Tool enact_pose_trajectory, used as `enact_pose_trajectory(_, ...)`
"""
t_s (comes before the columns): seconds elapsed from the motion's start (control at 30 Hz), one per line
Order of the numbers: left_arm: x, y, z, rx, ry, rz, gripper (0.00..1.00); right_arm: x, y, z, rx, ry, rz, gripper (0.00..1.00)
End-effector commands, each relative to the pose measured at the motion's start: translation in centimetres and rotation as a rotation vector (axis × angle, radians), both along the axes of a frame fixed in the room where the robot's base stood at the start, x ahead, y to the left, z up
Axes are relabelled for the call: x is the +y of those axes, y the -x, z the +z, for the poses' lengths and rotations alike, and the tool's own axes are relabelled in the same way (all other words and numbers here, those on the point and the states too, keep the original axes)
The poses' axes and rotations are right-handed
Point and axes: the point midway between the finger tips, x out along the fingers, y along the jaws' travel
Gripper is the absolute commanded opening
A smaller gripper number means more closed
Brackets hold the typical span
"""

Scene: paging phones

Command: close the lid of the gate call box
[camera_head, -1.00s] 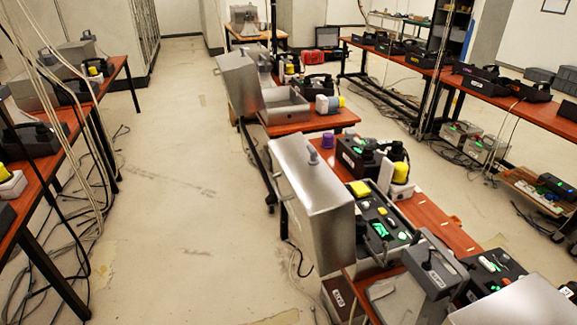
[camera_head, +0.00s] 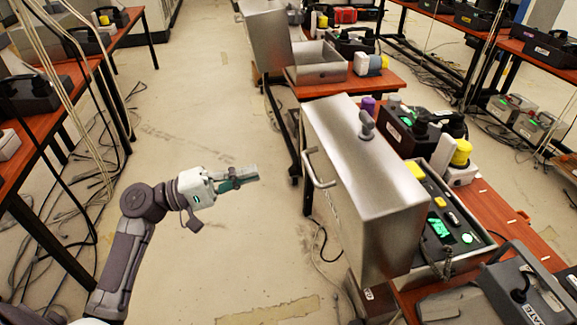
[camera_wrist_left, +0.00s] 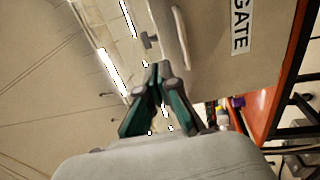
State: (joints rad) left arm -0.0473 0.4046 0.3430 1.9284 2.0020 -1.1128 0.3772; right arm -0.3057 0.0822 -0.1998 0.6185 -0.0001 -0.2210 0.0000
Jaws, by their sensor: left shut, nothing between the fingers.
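The gate call box (camera_head: 443,205) stands on a red-brown table, its dark panel showing green and yellow parts. Its large grey metal lid (camera_head: 375,165) stands open, raised along the box's left side. A bar handle (camera_head: 317,168) is on the lid's left face. My left gripper (camera_head: 250,175) is left of the lid, over the floor, shut and empty, apart from the handle. In the left wrist view, the shut fingers (camera_wrist_left: 162,78) point toward the lid (camera_wrist_left: 218,25), with its GATE label (camera_wrist_left: 241,25) and handle (camera_wrist_left: 181,38). My right gripper is not in view.
Another box with a raised metal lid (camera_head: 265,38) stands on the table behind. A dark grey device (camera_head: 525,290) is at the near right. Tables with black cases line the left and far right. The floor (camera_head: 235,240) left of the lid is mostly clear, with some cables.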

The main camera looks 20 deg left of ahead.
Motion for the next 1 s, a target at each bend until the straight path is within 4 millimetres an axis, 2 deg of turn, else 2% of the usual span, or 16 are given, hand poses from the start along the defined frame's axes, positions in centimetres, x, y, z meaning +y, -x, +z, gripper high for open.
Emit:
enact_pose_trajectory(0.6,-9.4,-6.3,2.4,0.001,0.003,0.0,0.0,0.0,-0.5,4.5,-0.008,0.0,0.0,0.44)
enact_pose_trajectory(0.8,-10.8,-7.3,2.4,0.002,0.001,0.003,0.0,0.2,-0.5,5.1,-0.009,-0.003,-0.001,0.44)
enact_pose_trajectory(1.0,-11.1,-7.5,2.3,0.002,0.0,0.002,0.0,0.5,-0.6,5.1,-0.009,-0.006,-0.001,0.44)
